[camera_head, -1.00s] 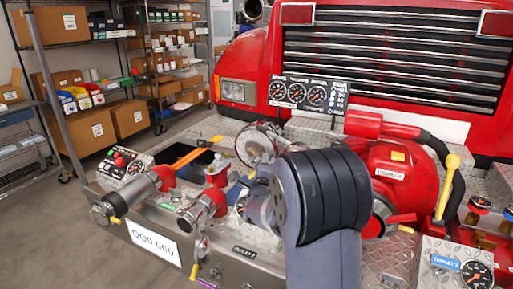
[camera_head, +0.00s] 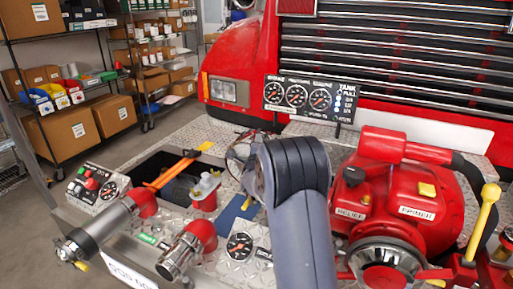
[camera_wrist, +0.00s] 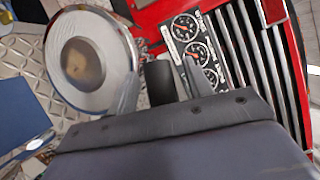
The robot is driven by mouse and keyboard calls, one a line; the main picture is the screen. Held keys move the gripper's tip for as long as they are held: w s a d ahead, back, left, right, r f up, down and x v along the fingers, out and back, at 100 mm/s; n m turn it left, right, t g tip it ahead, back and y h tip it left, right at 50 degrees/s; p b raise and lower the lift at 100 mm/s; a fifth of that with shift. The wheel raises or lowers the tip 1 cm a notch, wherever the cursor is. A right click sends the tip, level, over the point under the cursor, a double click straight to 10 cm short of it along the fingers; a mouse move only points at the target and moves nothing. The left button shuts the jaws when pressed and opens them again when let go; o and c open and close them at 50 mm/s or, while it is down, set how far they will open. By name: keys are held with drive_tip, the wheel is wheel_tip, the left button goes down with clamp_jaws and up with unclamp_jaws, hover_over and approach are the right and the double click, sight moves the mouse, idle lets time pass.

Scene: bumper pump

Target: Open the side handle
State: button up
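Which part is the side handle is not clear from the frames. A yellow-tipped lever (camera_head: 484,220) stands upright at the right, beside the red pump (camera_head: 415,195). Silver outlets (camera_head: 95,235) and (camera_head: 187,248) with red elbows sit at the lower left; a small yellow-marked lever (camera_head: 80,262) shows at the left outlet's end. My arm rises in the middle of the head view and hides my gripper there. In the wrist view, my gripper (camera_wrist: 178,80) shows as dark and grey parts close together, its opening unclear. A round silver disc (camera_wrist: 90,60) is close to its left.
A gauge panel (camera_head: 310,98) stands behind my arm, before the red truck grille (camera_head: 400,60). A control box (camera_head: 97,188) sits at the left of the metal bumper deck. Shelves with boxes (camera_head: 65,130) stand at the back left, with open floor before them.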

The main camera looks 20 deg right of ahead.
clamp_jaws()
idle(0.3)
